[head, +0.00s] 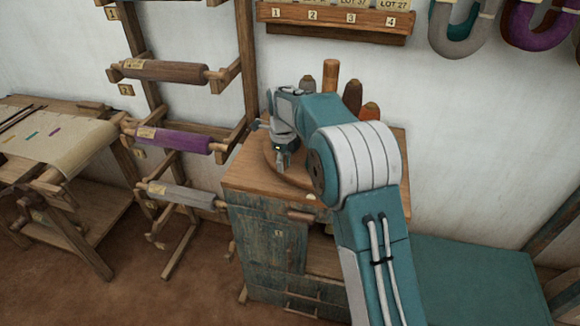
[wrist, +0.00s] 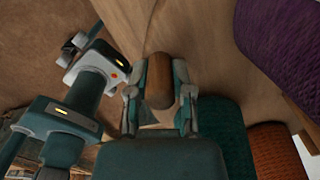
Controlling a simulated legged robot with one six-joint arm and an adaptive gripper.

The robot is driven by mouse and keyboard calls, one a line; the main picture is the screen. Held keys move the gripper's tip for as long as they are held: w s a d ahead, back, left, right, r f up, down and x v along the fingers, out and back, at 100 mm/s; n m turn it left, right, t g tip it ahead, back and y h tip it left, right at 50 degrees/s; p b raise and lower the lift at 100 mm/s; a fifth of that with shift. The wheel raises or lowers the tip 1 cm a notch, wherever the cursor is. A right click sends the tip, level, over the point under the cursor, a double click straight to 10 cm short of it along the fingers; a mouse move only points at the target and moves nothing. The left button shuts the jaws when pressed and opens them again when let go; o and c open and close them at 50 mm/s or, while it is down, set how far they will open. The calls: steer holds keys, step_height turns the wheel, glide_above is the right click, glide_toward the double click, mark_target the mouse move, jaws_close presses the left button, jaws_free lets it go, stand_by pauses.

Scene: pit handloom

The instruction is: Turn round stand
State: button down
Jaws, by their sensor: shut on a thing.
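The round stand (head: 270,168) is a flat wooden disc on top of a worn teal cabinet in the head view. My arm hides much of it. My gripper (head: 283,165) points down at its near left part. In the wrist view my gripper (wrist: 160,98) is shut on a rounded brown wooden peg (wrist: 159,75), with one finger on each side. The peg's lower end is hidden. Behind my arm stand a grey cone (head: 307,86), a tall wooden post (head: 330,73) and an orange-brown cone (head: 370,111).
The wrist view shows purple (wrist: 282,40), teal (wrist: 222,130) and orange (wrist: 270,145) rounded pieces close to my gripper's right. A rack with wound rollers (head: 172,140) stands left of the cabinet (head: 265,240). A numbered shelf (head: 335,20) hangs above.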

steer(key=shift+w+a+f+m, duration=0.2)
steer(key=shift+w+a+m, duration=0.3)
steer(key=shift+w+a, duration=0.05)
stand_by(0.4)
steer(key=c, duration=0.5)
jaws_free()
steer(key=shift+w+a, duration=0.1)
steer(key=shift+a, duration=0.05)
steer(key=shift+r, duration=0.2)
step_height(320, 180, up, 12)
steer(key=shift+w+f, duration=0.1)
steer(key=shift+f, duration=0.05)
